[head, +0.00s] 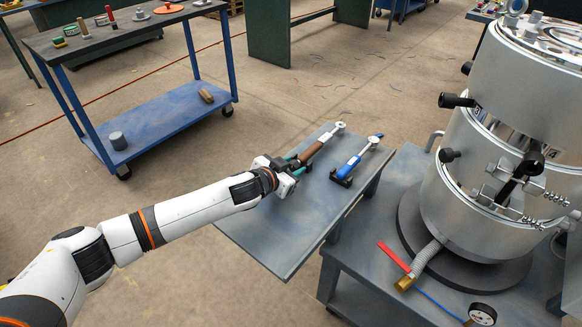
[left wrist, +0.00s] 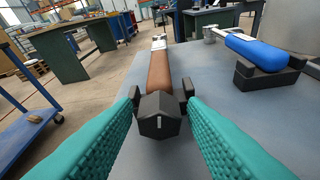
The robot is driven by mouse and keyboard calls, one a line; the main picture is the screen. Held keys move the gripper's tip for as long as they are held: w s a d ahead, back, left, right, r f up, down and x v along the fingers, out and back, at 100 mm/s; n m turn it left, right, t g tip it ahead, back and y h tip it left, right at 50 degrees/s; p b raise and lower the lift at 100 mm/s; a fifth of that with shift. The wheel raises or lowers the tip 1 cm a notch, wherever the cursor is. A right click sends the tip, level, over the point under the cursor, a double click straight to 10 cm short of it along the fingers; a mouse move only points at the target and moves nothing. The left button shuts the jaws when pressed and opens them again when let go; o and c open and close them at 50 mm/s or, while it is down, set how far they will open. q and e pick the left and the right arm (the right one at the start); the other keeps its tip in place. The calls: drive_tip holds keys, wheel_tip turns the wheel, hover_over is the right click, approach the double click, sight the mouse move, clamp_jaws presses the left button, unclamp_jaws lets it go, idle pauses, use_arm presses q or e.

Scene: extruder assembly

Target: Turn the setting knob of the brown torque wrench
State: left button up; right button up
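The brown torque wrench (head: 311,152) lies in a black holder on the grey table, its head pointing to the back. In the left wrist view its brown handle (left wrist: 159,71) runs away from me, and its black end knob (left wrist: 159,116) faces me with a small light mark on it. My left gripper (head: 293,169) is at the near end of the wrench. In the left wrist view its teal fingers (left wrist: 160,122) stand apart on both sides of the knob, with a gap visible at each side. My right gripper is in neither view.
A blue torque wrench (head: 353,165) lies in its own black holder to the right on the grey table (head: 284,243). A large silver extruder (head: 470,205) stands further right. A blue cart (head: 166,107) with tools is at the back left. The near part of the table is clear.

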use_arm(q)
drive_tip(key=c, duration=0.7)
drive_tip(key=shift+c, duration=0.2)
drive_tip(key=shift+s+d+m+t+y+p, duration=0.1)
drive_tip(key=shift+m+t+y+p, duration=0.25)
drive_tip(key=shift+m+p, duration=0.2)
drive_tip(key=shift+m, duration=0.45)
drive_tip(key=shift+m+t+y, duration=0.35)
drive_tip(key=shift+m+y, duration=0.1)
drive_tip(key=shift+m, duration=0.05)
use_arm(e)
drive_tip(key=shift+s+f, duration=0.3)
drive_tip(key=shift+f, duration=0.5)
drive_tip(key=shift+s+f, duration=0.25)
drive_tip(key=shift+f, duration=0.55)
use_arm(q)
drive_tip(key=o, duration=1)
